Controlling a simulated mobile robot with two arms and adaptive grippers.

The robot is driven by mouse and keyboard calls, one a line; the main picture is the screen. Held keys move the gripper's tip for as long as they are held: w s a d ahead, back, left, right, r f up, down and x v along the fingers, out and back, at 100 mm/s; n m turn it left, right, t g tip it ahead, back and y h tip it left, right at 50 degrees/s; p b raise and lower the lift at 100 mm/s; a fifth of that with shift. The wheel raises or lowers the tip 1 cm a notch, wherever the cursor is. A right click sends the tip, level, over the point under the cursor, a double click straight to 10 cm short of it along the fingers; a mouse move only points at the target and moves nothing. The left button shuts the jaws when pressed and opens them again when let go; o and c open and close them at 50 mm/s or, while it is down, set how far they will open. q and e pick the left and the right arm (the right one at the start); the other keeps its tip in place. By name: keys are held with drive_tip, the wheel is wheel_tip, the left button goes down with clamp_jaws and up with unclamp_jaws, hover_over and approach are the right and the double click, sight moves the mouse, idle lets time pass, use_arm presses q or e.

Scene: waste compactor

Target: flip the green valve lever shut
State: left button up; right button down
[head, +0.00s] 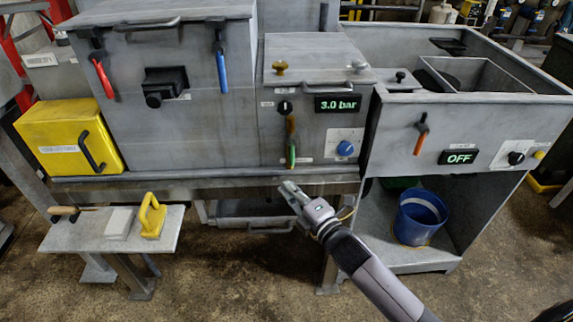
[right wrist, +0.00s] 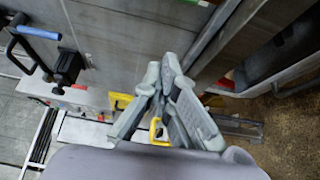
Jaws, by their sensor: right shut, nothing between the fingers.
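The green valve lever (head: 291,153) hangs straight down on the front of the grey middle panel, below a round black knob and left of the blue dial. Its lower part is green and its upper part looks brownish. My right gripper (head: 291,192) is just below the lever in the head view, shut and empty, apart from it as far as I can tell. In the right wrist view the shut fingers (right wrist: 166,85) show, but I cannot make out the green lever there. My left gripper is not in view.
The display (head: 338,103) above the blue dial (head: 345,148) reads 3.0 bar. Red (head: 103,78) and blue (head: 221,70) handles hang on the left cabinet. A yellow box (head: 60,140) and small bench (head: 85,235) stand left. A blue bucket (head: 420,217) sits lower right.

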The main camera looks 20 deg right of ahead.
sight(291, 150)
drive_tip(key=shift+w, duration=0.1)
drive_tip(key=w+d+b, duration=0.1)
drive_tip(key=w+b, duration=0.4)
drive_tip(key=w, duration=0.4)
drive_tip(key=shift+d, duration=0.25)
drive_tip(key=shift+d+n+p, duration=0.2)
drive_tip(key=shift+n+p, duration=0.1)
drive_tip(key=shift+p, duration=0.35)
